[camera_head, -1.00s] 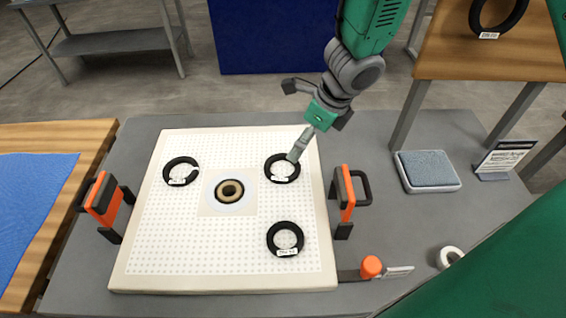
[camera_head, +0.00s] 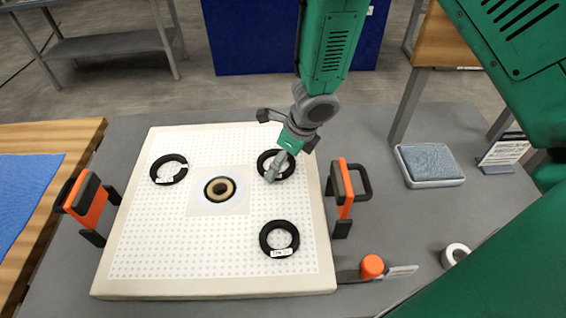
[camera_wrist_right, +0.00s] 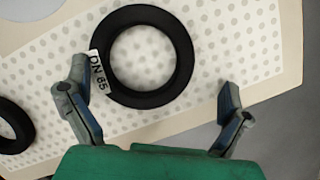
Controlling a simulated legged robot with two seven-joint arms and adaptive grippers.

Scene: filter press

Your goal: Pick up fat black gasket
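Three black ring gaskets lie on the white dotted plate (camera_head: 140,245). The upper-right gasket (camera_head: 293,163) is beneath my right gripper (camera_head: 287,131), partly hidden by its grey tip. The lower-right gasket (camera_head: 265,240) has a white label. The left gasket (camera_head: 159,178) seems to have a gap at its right side. In the right wrist view the gasket labelled DN 65 (camera_wrist_right: 187,58) lies ahead of my right gripper (camera_wrist_right: 155,92). Its two fingers are spread apart and empty, with the left finger near the label. My left gripper is out of view.
A ring-shaped port (camera_head: 232,190) sits mid-plate. Orange clamp handles stand left (camera_head: 85,197) and right (camera_head: 344,186) of the plate. A blue-grey pad (camera_head: 430,162), a white roll (camera_head: 455,254) and an orange knob (camera_head: 372,266) are at the right.

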